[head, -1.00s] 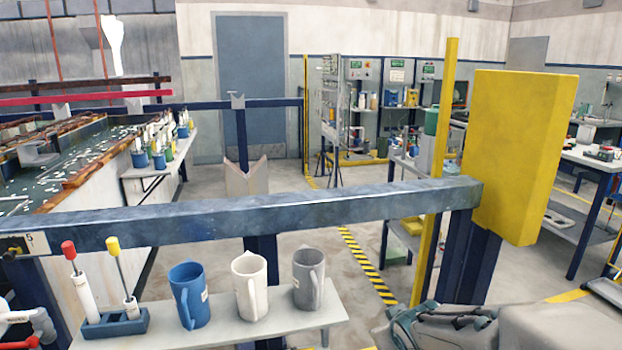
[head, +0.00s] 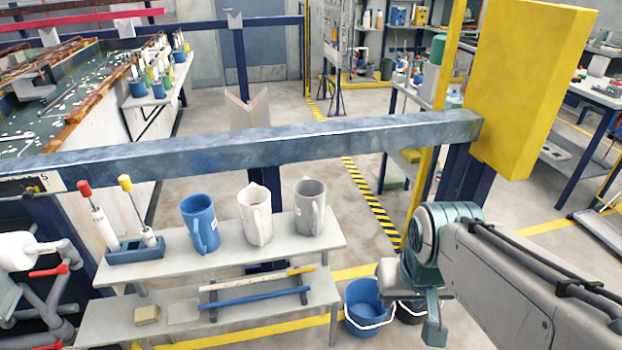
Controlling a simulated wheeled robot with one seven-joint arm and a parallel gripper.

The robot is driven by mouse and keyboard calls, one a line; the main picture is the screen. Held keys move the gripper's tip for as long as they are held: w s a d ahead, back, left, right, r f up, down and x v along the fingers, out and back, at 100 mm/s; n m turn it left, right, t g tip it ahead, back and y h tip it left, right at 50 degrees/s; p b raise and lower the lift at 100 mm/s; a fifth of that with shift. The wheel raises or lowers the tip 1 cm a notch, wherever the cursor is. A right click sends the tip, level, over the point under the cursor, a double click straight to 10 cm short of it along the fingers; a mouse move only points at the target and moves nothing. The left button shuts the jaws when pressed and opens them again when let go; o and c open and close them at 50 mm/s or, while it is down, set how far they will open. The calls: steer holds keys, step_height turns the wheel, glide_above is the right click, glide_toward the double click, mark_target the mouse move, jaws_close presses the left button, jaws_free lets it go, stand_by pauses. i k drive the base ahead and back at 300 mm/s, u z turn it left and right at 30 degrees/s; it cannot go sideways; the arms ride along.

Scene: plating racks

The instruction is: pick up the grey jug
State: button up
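My gripper (head: 432,318) is at the lower right, in front of and to the right of the shelves, well apart from the grey jug. Its fingers do not show clearly, so I cannot tell whether it is open.
A thick blue-grey beam (head: 240,142) runs behind the jugs. A blue holder (head: 135,250) with tools stands at the shelf's left end. The lower shelf (head: 235,322) bears long-handled tools. A blue bucket (head: 366,308) stands on the floor near my arm.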

mark_target(309, 193)
steer(key=u, duration=1.55)
steer(key=i, duration=0.95)
steer(key=z, duration=1.7)
